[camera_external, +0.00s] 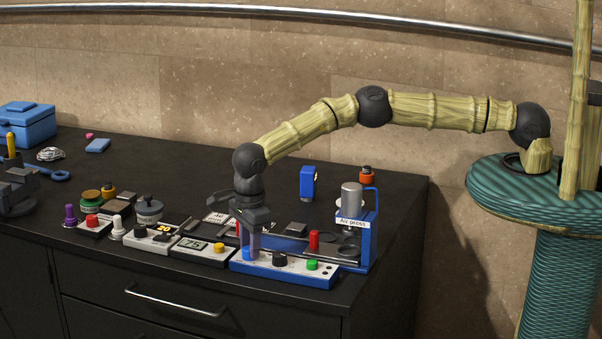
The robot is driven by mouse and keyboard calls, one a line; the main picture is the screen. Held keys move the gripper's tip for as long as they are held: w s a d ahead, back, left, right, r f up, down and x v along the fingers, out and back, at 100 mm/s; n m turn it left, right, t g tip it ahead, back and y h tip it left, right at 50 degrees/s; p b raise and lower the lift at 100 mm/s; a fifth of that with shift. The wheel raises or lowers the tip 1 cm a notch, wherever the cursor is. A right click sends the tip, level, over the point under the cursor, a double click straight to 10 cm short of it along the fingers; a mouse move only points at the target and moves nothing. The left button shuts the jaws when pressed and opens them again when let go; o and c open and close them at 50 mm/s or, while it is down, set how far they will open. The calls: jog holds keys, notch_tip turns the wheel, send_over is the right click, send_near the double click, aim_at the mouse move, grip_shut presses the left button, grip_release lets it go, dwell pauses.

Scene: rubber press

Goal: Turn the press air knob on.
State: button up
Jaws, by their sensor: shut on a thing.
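The air press (368,240) is a blue frame with a grey cylinder, and its sign reads "Air press". Its light front panel (297,270) carries a blue knob (247,254) at the left end, a black knob (280,259) and a green button (312,265). My gripper (249,247) points straight down over the left end of this panel. It is shut on the blue knob, which its fingers partly hide. The direction in which the knob is turned cannot be made out.
A red upright handle (314,240) stands behind the panel. A blue toolbox (25,125) stands far left. The counter's middle back is mostly clear.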

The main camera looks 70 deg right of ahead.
jog(key=shift+w+r+m, duration=0.1)
jog(key=shift+m, duration=1.8)
jog(key=o, duration=1)
jog(key=r+b, duration=0.1)
jog(key=r, duration=0.4)
jog(key=r+b, duration=0.1)
jog(key=r, duration=0.5)
jog(key=a+r+b, duration=0.1)
jog(key=r, duration=0.5)
jog(key=shift+s+r+b, duration=0.15)
jog(key=shift+s+b, duration=0.15)
jog(key=shift+s, duration=0.05)
